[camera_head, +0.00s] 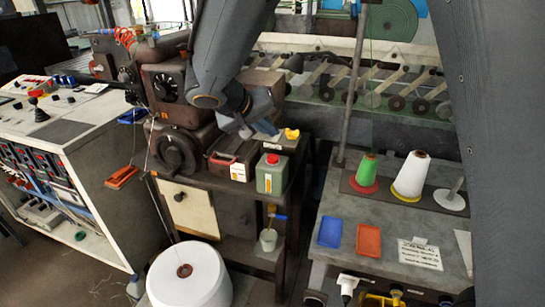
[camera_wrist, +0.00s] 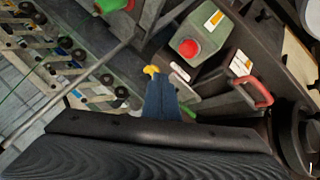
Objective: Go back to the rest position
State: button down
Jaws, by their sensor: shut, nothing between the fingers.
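My gripper (camera_head: 262,127) hangs over the dark machine table in the middle of the head view. In the wrist view its blue fingers (camera_wrist: 160,97) are together with nothing between them. They point toward a small yellow piece (camera_wrist: 150,71), which also shows just right of my gripper in the head view (camera_head: 292,134). Whether they touch it cannot be told. A green canister with a red cap (camera_head: 271,174) stands in front of my gripper, and a dark box with a red handle (camera_head: 233,160) stands left of it.
A control console (camera_head: 70,130) stands at left and a white roll (camera_head: 190,278) in front. A grey bench (camera_head: 385,205) at right holds a green cone (camera_head: 366,172), a white cone (camera_head: 411,175), a blue tray (camera_head: 329,232) and an orange tray (camera_head: 368,240). A pole (camera_head: 352,85) rises beside it.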

jog(key=s+d+f+g+y, duration=0.2)
jog(key=s+d+f, duration=0.3)
jog(key=s+d, duration=0.4)
jog(key=s+d+f+m+g+y, duration=0.1)
jog(key=s+d+f+g+y, duration=0.2)
jog(key=s+d, duration=0.6)
jog(key=s+f+g, duration=0.1)
jog(key=s+f, duration=0.1)
jog(key=s, duration=0.1)
jog(key=shift+s+f+y, duration=0.2)
jog(key=shift+s+y, duration=0.1)
jog(key=shift+s, duration=0.05)
jog(key=shift+a, duration=0.1)
dwell(1.0)
